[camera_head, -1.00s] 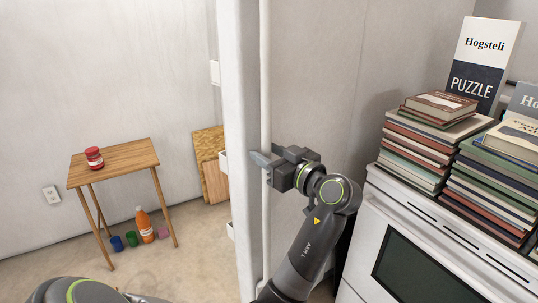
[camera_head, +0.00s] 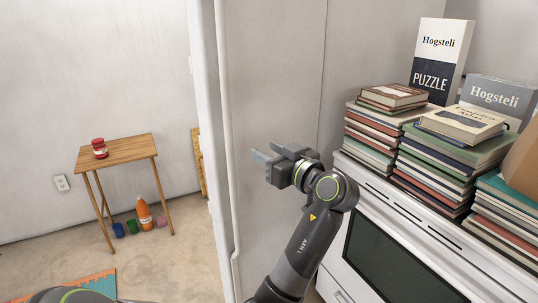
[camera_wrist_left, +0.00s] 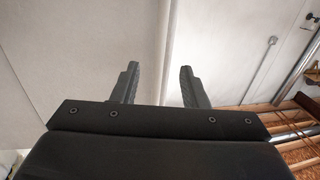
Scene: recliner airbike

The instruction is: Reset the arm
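My left gripper (camera_head: 263,158) is held out in front of the pale wall panel in the head view, with its arm rising from the bottom. Its two fingers also show in the left wrist view (camera_wrist_left: 158,88), spread apart with nothing between them. The fingers point to the left in the head view and appear clear of the panel edge. My right gripper is not in view.
A white stove (camera_head: 372,262) with stacks of books (camera_head: 377,128) stands close on the right. A white pipe (camera_head: 228,130) runs up the panel's edge.

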